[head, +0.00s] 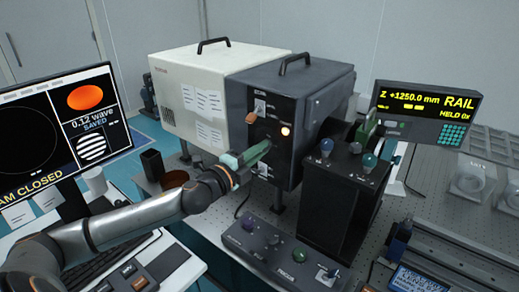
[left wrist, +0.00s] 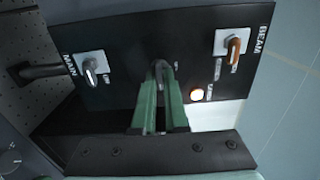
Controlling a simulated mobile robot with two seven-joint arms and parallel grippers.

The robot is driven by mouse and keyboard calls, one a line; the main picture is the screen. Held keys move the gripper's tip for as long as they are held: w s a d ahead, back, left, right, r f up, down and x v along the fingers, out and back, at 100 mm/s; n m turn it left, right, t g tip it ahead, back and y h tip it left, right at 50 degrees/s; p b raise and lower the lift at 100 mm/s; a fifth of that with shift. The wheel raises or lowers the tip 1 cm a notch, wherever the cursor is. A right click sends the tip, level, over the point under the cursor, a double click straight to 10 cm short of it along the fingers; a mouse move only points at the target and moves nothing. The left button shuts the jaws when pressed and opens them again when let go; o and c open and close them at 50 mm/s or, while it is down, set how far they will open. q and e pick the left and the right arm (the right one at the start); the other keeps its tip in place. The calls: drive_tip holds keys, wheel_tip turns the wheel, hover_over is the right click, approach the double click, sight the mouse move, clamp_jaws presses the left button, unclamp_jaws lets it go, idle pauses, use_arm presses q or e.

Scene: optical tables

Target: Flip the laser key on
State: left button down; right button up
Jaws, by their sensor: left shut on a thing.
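The laser box has a black front panel (head: 272,112) with a lit orange lamp (head: 286,131). My left gripper (head: 264,148) reaches the panel from the left, below the lamp. In the left wrist view its green fingers (left wrist: 160,88) are shut on a small dark grey piece (left wrist: 158,70) in the middle of the panel, which looks like the laser key. The fingers hide most of it, so its turn angle cannot be told. My right gripper is not in view.
A cream housing (head: 190,100) adjoins the black box. A black box with knobs (head: 345,175) stands right of the panel. A low control box (head: 275,245) lies in front. A monitor (head: 60,135) is at left, a yellow-lettered rail display (head: 425,112) at right.

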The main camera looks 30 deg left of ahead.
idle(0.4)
use_arm(q)
drive_tip(key=c, duration=1)
unclamp_jaws()
drive_tip(key=shift+o, duration=0.2)
drive_tip(key=s+a+b, duration=0.1)
drive_tip(key=s, duration=1.1)
drive_tip(key=shift+s, duration=0.2)
